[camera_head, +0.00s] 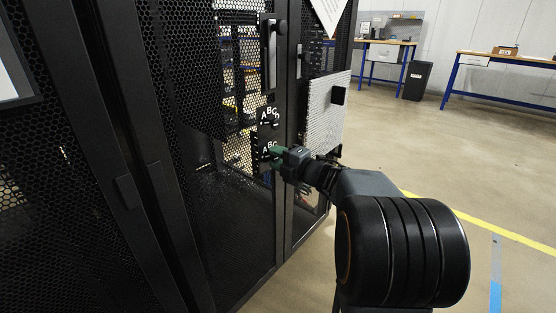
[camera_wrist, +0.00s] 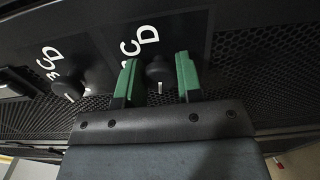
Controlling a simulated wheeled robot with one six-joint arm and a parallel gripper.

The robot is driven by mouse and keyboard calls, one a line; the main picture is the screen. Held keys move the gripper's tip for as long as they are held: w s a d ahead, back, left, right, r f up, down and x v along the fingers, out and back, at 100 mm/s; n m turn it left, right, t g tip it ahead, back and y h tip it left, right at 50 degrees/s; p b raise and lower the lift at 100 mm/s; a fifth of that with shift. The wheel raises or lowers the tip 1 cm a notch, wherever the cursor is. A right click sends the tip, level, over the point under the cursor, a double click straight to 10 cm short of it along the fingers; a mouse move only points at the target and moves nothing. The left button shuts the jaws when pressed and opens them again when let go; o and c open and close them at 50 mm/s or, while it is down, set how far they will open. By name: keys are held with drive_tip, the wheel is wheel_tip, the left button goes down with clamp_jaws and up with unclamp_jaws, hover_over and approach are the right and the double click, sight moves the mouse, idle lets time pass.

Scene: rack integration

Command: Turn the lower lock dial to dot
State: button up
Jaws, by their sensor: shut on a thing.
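The lower lock dial (camera_wrist: 158,72) is a dark knob on a black plate with white letters. In the wrist view it stands between the two green fingers of my gripper (camera_wrist: 158,80), which is shut on it. Its pointer setting and any dot are not clear to me. In the head view my gripper (camera_head: 275,154) reaches the lower lettered plate (camera_head: 265,148) on the rack door and hides the knob. The upper lock dial (camera_wrist: 65,86) is to the left in the wrist view, clear of my fingers.
The black mesh rack door (camera_head: 235,215) fills the left side of the head view. A door handle (camera_head: 271,55) stands above the dials. A light perforated panel (camera_head: 326,115) is close to the right of my gripper. Open floor lies to the right, with workbenches behind.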

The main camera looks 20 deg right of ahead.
idle(0.3)
drive_tip(key=o, duration=0.9)
drive_tip(key=p+v, duration=0.4)
drive_tip(key=v, duration=1)
drive_tip(key=shift+w, duration=0.1)
drive_tip(key=shift+r, duration=0.1)
